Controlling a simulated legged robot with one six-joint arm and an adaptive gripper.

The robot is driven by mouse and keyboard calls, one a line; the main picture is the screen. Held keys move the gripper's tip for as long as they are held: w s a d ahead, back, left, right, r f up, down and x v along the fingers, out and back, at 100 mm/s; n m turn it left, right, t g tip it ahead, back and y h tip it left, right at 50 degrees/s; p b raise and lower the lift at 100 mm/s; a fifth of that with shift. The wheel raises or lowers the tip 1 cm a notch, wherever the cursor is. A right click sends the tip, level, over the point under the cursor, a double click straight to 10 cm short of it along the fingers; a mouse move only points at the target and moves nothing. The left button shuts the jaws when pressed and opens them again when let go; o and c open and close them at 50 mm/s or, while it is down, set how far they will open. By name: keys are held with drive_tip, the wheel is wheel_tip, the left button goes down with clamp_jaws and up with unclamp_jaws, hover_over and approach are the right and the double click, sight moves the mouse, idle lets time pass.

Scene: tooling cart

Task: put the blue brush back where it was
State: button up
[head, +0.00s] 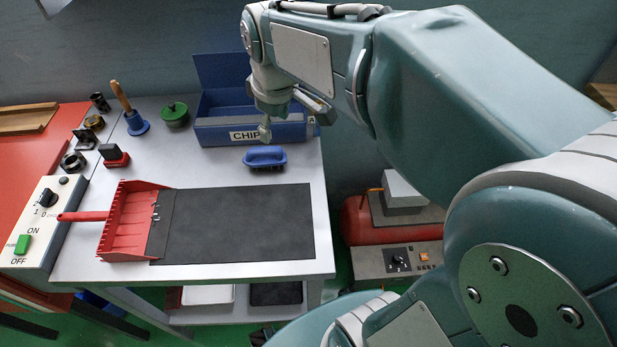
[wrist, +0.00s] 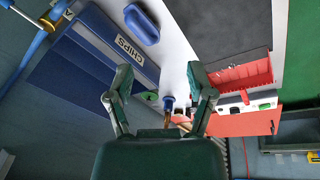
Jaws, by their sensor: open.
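The blue brush (head: 265,156), with dark bristles below, sits on the grey cart top (head: 222,173), just in front of the blue CHIPS box (head: 222,136) and behind the black mat (head: 240,222). It also shows in the wrist view (wrist: 142,24), at the top, beyond my fingers. My gripper (head: 265,132) hangs near the front of the CHIPS box, a little above and behind the brush in the head view. In the wrist view my gripper (wrist: 161,82) has its two fingers wide apart with nothing held between them.
A red dustpan (head: 137,222) lies at the mat's left end. A wooden-handled blue tool (head: 135,122), a green-topped round item (head: 175,114) and a red-based block (head: 114,156) stand at the back left. A switch box (head: 40,225) is at left.

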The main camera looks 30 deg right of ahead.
drive_tip(key=s+m+t, duration=0.3)
drive_tip(key=s+m, duration=0.4)
drive_tip(key=s, duration=0.7)
drive_tip(key=shift+f, duration=0.4)
